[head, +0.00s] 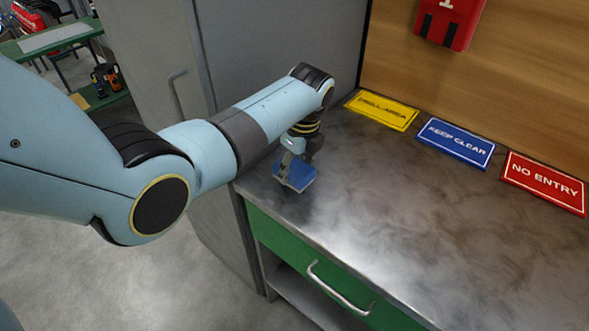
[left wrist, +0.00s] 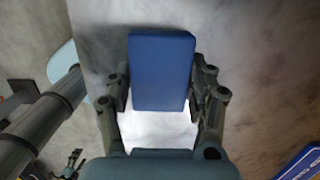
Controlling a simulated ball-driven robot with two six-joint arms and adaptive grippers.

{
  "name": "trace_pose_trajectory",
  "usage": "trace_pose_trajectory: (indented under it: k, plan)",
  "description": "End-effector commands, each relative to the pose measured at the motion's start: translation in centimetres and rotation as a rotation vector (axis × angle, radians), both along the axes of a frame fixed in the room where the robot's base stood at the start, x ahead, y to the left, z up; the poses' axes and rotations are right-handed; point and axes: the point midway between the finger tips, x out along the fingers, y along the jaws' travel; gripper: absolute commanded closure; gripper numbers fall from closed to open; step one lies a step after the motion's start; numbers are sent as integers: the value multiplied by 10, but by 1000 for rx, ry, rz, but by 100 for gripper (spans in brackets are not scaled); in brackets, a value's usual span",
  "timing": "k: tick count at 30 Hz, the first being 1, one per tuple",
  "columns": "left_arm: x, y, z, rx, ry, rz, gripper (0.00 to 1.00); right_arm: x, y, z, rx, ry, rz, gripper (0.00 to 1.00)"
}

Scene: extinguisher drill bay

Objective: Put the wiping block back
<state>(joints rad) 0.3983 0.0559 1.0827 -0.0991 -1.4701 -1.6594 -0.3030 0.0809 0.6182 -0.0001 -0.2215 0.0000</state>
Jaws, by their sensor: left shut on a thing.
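The wiping block is a blue rectangular block (head: 299,174) at the left end of the grey counter (head: 400,220), near its front edge. My left gripper (head: 294,162) points down over it and is shut on it. In the left wrist view the block (left wrist: 161,72) sits between the two dark fingers (left wrist: 160,92), its broad blue face showing. I cannot tell whether the block touches the counter or is just above it.
Yellow (head: 382,110), blue "KEEP CLEAR" (head: 455,142) and red "NO ENTRY" (head: 544,182) signs line the counter's back. A red box (head: 449,22) hangs above. A grey cabinet (head: 278,50) stands at the left end. The counter's middle is clear.

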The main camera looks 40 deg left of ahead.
Motion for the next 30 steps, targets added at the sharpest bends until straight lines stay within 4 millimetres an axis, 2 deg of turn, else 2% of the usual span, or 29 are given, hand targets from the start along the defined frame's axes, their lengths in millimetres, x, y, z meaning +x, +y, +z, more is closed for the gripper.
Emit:
trace_pose_trajectory:
  k: [5, 6, 11, 19, 22, 26, 30]
  plan:
    - [0, 0, -2, 0, 0, 0, 74, 1, -2, 0, -2, -2, 1, 30]
    - [0, 0, -3, 0, 0, 0, 42, 2, -2, 0, -2, -3, 1, 30]
    - [0, 0, -2, 0, 0, 0, 21, 3, -2, 0, -2, -5, 1, 30]
    - [0, 0, -2, 0, 0, 0, 21, 4, -1, 0, -2, -7, 0, 30]
    - [1, -1, 5, 0, -2, 0, 21, 4, -1, 2, -1, -7, 0, 30]
    - [1, -4, 27, 0, -5, -1, 21, 5, 1, 5, 1, -8, 0, 30]
    - [1, -9, 59, 0, -5, -1, 21, 5, 3, 7, 3, -8, -1, 30]
